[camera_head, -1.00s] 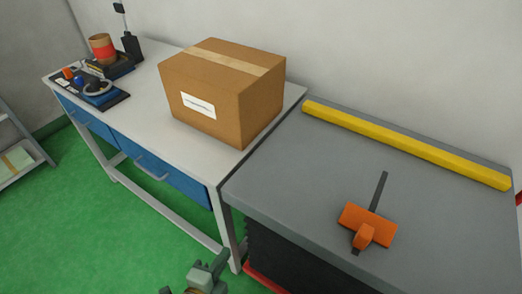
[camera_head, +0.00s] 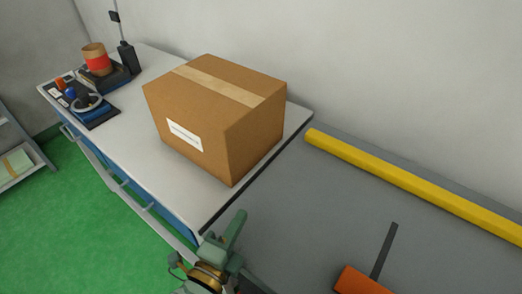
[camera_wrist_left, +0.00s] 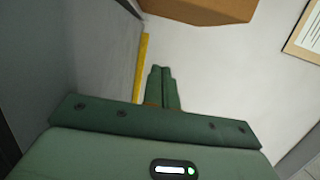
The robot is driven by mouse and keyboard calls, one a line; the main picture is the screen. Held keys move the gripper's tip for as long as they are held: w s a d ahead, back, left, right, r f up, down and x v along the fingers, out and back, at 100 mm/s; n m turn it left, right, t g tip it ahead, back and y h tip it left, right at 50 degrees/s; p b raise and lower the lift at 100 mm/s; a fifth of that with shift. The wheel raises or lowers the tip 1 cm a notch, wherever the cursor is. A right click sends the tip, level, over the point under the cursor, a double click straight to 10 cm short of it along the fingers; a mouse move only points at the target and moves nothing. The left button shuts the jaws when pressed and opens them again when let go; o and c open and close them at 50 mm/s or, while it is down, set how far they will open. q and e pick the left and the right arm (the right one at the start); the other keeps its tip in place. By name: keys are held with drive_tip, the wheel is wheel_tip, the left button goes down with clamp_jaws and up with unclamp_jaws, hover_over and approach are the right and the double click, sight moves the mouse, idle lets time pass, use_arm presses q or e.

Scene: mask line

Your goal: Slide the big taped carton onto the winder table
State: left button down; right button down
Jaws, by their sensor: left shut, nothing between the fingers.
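The big brown taped carton (camera_head: 190,122) stands upright on the white-topped bench (camera_head: 185,195), close to its right end. Pale tape runs across its top and a white label is on its front. A grey-topped table (camera_head: 300,220) adjoins that end of the bench. My left gripper (camera_head: 240,215) is shut and empty, in front of the carton near the seam between the tables, apart from the carton. In the left wrist view its green fingers (camera_wrist_left: 161,72) are together, with the carton (camera_wrist_left: 205,8) at the top edge. My right gripper is out of view.
A yellow bar (camera_head: 410,182) runs along the back of the grey table. An orange object (camera_head: 360,281) with a dark strip lies at its front. Small items, including a red-banded roll (camera_head: 97,62), occupy the bench's far left. A wall stands behind.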

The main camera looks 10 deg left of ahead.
sight(259, 155)
use_arm(q)
drive_tip(key=w+d, duration=0.1)
drive_tip(key=w, duration=0.5)
drive_tip(key=w+d, duration=0.1)
drive_tip(key=w, duration=0.5)
drive_tip(key=w+d, duration=0.1)
drive_tip(key=w, duration=0.5)
drive_tip(key=shift+w+d+p, duration=0.1)
drive_tip(key=shift+p, duration=0.3)
drive_tip(key=a, duration=0.2)
drive_tip(key=shift+w+a, duration=0.3)
drive_tip(key=shift+w, duration=0.1)
drive_tip(key=shift+w+a, duration=0.25)
drive_tip(key=shift+a, duration=0.35)
drive_tip(key=w+a, duration=0.1)
drive_tip(key=a, duration=0.3)
drive_tip(key=w+a+b, duration=0.1)
drive_tip(key=a, duration=0.1)
drive_tip(key=shift+w+f, duration=0.1)
drive_tip(key=shift+w, duration=0.2)
drive_tip(key=shift+w+a, duration=0.15)
drive_tip(key=shift+a, duration=0.15)
